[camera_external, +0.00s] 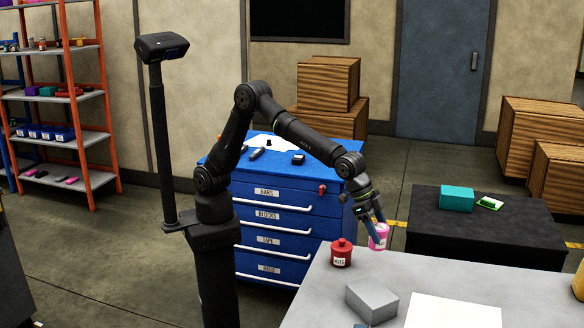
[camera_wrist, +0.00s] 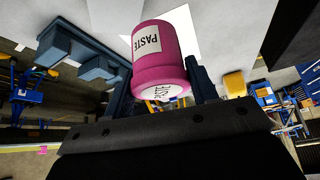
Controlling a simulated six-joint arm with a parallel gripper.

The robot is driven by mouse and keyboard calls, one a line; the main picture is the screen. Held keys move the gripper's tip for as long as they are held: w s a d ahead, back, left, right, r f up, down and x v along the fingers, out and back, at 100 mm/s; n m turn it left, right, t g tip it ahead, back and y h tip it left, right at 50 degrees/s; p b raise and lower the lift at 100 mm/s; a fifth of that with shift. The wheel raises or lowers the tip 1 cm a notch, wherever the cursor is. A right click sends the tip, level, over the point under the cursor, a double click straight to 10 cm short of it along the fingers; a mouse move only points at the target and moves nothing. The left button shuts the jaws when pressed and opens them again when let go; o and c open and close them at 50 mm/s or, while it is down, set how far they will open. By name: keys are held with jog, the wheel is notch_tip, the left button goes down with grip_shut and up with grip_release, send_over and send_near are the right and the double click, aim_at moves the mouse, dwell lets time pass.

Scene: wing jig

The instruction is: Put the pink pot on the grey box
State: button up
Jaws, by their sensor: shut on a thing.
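The pink pot (camera_external: 379,237), with a white label, is between the fingers of my gripper (camera_external: 374,222) above the back edge of the grey table. In the wrist view the pink pot (camera_wrist: 162,55) shows its "PASTE" label, and the gripper fingers (camera_wrist: 158,100) close on its sides. My gripper is shut on it. The grey box (camera_external: 371,301) lies on the table, nearer the camera than the pot, with its top bare.
A red pot (camera_external: 341,253) stands on the table left of the held pot and behind the grey box. A white sheet (camera_external: 453,312) lies right of the box. A yellow object (camera_external: 578,282) is at the right edge. A black table (camera_external: 480,228) stands behind.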

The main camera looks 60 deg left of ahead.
jog(key=s+d+m+g, duration=0.1)
jog(key=s+d, duration=0.1)
jog(key=s, duration=0.6)
jog(key=s+d+m, duration=0.1)
jog(key=s+d, duration=0.1)
jog(key=s, duration=0.5)
send_over(373, 292)
jog(key=shift+m+h, duration=0.3)
jog(key=shift+a+f, duration=0.1)
jog(key=shift+f, duration=5.35)
jog(key=shift+f, duration=0.1)
jog(key=shift+f, duration=0.1)
jog(key=o, duration=1)
jog(key=shift+o, duration=0.2)
